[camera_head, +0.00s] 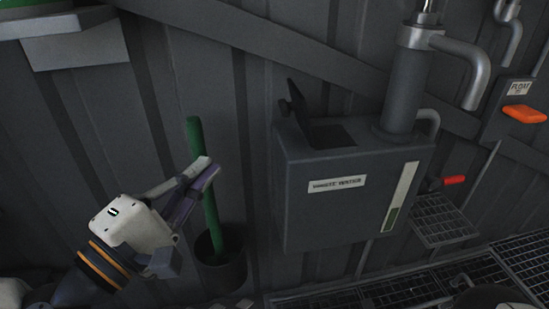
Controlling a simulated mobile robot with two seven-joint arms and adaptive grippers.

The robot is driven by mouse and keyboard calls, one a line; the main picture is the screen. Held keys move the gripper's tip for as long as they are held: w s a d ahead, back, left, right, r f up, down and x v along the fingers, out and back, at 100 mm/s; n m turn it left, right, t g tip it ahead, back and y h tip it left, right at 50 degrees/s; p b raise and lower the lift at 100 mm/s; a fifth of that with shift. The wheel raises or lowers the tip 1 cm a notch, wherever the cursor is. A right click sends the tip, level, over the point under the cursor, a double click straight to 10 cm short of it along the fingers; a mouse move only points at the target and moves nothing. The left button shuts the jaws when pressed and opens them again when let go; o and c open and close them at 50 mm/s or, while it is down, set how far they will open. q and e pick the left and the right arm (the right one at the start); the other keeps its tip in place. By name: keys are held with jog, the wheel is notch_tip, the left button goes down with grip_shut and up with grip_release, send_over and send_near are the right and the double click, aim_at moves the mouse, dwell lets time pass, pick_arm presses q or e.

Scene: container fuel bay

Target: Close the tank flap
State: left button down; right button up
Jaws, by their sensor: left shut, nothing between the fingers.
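The tank (300,205) is a dark grey box against the corrugated wall, with a white label on its front and a pale gauge strip at its right. Its flap (298,101) stands raised at the left of the top, beside a dark opening (331,134). My left gripper (209,167) is left of the tank, apart from it and lower than the flap. Its fingers are shut and empty, and they cross in front of a green pole. My right gripper does not show.
The green pole (195,138) stands in a dark bucket (221,272) left of the tank. A thick pipe (404,88) rises from the tank's top right. A red handle (454,180), an orange lever (524,114) and a grating shelf (440,222) are at the right.

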pick_arm(q)
jog(key=w+d+r, duration=0.3)
jog(key=w+d, duration=0.4)
jog(key=w, duration=0.2)
jog(key=shift+w+d+r, duration=0.2)
jog(key=shift+w+r, duration=0.15)
jog(key=shift+r, duration=0.05)
jog(key=shift+r+p, duration=0.1)
jog(key=shift+p, duration=0.2)
